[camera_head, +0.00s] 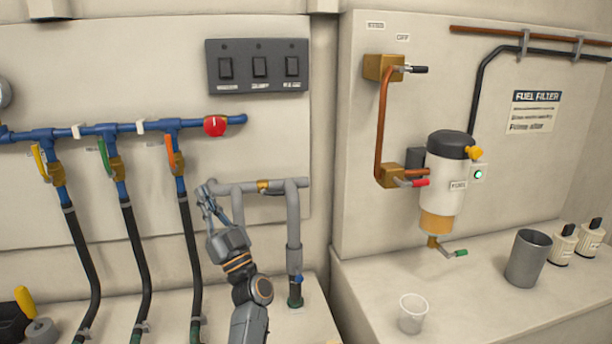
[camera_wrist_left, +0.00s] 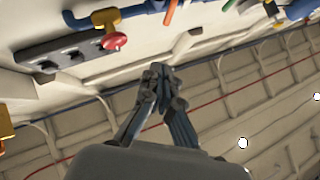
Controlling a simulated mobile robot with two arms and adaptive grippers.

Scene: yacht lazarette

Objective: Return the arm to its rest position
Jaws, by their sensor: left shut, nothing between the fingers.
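My left gripper (camera_head: 207,197) is raised in front of the left wall panel, just left of the grey pipe (camera_head: 294,235). Its fingers are closed together with nothing between them. In the left wrist view the closed fingertips (camera_wrist_left: 158,72) point up past the switch panel and the red knob. I cannot tell in the head view whether the fingers touch the pipe. My right gripper shows in neither view.
Blue pipes with coloured valve levers (camera_head: 109,160) and black hoses are on the left, with a red knob (camera_head: 215,126) and a switch panel (camera_head: 258,66) above. A fuel filter (camera_head: 446,180), clear cup (camera_head: 412,313), grey cup (camera_head: 526,257) and two bottles (camera_head: 562,246) are on the right.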

